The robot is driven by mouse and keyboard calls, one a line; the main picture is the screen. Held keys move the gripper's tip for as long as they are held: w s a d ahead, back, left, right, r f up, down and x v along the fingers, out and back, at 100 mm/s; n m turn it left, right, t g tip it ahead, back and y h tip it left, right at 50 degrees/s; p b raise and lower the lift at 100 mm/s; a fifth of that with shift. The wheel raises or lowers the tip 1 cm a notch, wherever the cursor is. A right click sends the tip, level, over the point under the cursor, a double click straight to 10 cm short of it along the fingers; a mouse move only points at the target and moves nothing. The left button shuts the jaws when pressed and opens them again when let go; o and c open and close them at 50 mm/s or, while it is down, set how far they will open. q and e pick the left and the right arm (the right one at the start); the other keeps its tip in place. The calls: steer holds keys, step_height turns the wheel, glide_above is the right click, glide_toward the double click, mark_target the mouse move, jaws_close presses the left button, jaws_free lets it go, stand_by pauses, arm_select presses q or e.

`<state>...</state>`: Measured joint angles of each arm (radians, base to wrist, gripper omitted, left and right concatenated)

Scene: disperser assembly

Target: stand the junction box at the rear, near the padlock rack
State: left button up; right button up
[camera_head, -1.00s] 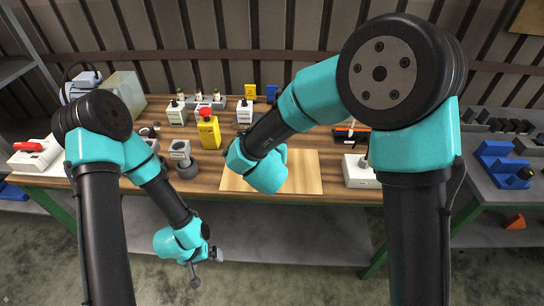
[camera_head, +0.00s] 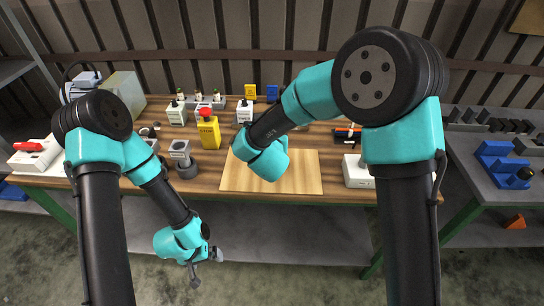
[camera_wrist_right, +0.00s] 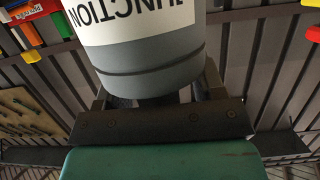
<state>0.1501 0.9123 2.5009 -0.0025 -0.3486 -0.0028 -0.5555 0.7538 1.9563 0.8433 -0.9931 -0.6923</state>
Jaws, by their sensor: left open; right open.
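The junction box (camera_wrist_right: 143,62) is a grey round body with a white label reading JUNCTION, upside down in the right wrist view. It sits between the fingers of my right gripper (camera_wrist_right: 158,92), which is open around it; finger contact cannot be told. In the head view my right wrist hides both the box and this gripper. My left gripper (camera_head: 207,267) is open and empty, low in front of the bench. At the rear of the bench stand small yellow (camera_head: 250,91) and blue (camera_head: 272,92) pieces; I cannot tell whether they belong to the padlock rack.
A yellow box with a red button (camera_head: 209,133) and a grey fixture (camera_head: 181,155) stand left of the wooden board (camera_head: 240,181). White-labelled boxes (camera_head: 177,112) line the rear. A white device (camera_head: 357,172) stands right of the board. The board's front is clear.

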steer(key=shift+s, duration=0.1)
jaws_close()
stand_by(0.6)
